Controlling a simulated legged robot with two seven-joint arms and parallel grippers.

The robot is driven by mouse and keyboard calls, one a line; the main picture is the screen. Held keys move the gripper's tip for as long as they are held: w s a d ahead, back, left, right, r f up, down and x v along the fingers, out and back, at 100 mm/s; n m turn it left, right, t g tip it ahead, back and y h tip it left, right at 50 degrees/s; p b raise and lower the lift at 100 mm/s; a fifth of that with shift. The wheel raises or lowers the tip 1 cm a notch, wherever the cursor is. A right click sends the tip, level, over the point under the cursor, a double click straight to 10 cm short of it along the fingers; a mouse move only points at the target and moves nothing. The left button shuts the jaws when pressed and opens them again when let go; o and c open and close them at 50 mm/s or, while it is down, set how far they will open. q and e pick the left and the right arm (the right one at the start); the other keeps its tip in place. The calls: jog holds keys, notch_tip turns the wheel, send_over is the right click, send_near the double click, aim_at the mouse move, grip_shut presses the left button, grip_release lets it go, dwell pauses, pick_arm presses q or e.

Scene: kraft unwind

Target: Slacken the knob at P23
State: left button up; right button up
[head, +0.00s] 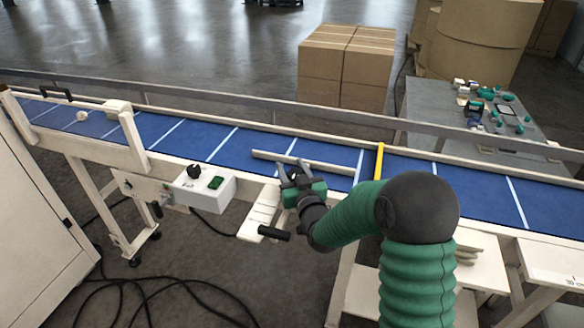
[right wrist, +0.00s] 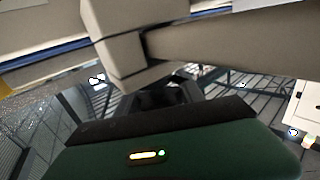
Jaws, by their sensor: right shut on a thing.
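My right gripper (head: 289,178), green and black, reaches the near edge of the blue conveyor. It is at the pale bracket below the guide bar (head: 318,163). It is shut on what appears to be the dark knob there, mostly hidden by the fingers. No P23 label is readable. In the right wrist view the dark gripper tip (right wrist: 165,95) meets the underside of a beige block (right wrist: 115,40) with a long bar (right wrist: 230,38) running right. My left gripper is not in view.
A pale slotted bracket (head: 258,212) with a black handle (head: 273,233) lies just below my gripper. A control box (head: 205,188) with a black knob and green switch stands left. The blue belt (head: 240,145), a yellow bar (head: 379,160) and a parts table (head: 425,105) lie beyond.

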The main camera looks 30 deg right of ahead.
jog(key=c, duration=0.6)
jog(key=shift+y, duration=0.3)
jog(key=shift+a+n+t+y+b, duration=0.2)
jog(key=shift+n+t+y+b, duration=0.1)
jog(key=shift+n+y, duration=0.85)
jog(key=y, duration=0.1)
jog(key=n+y, duration=0.1)
jog(key=shift+a+y, duration=0.2)
jog(key=shift+y, duration=0.15)
jog(key=n+y, duration=0.1)
jog(key=n+y+p, duration=0.1)
jog(key=y, duration=0.1)
jog(key=shift+a+r+p, duration=0.1)
jog(key=shift+a+p, duration=0.2)
jog(key=shift+a, duration=0.05)
jog(key=shift+s+a+n+g+y+p, duration=0.1)
jog(key=shift+a+n+g+y+p, duration=0.2)
jog(key=shift+n+y, duration=0.35)
jog(key=shift+s+a+n+g+y+p, duration=0.15)
jog(key=shift+n+g+y, duration=0.25)
jog(key=shift+y, duration=0.45)
jog(key=shift+w+f, duration=0.1)
jog(key=shift+f, duration=0.1)
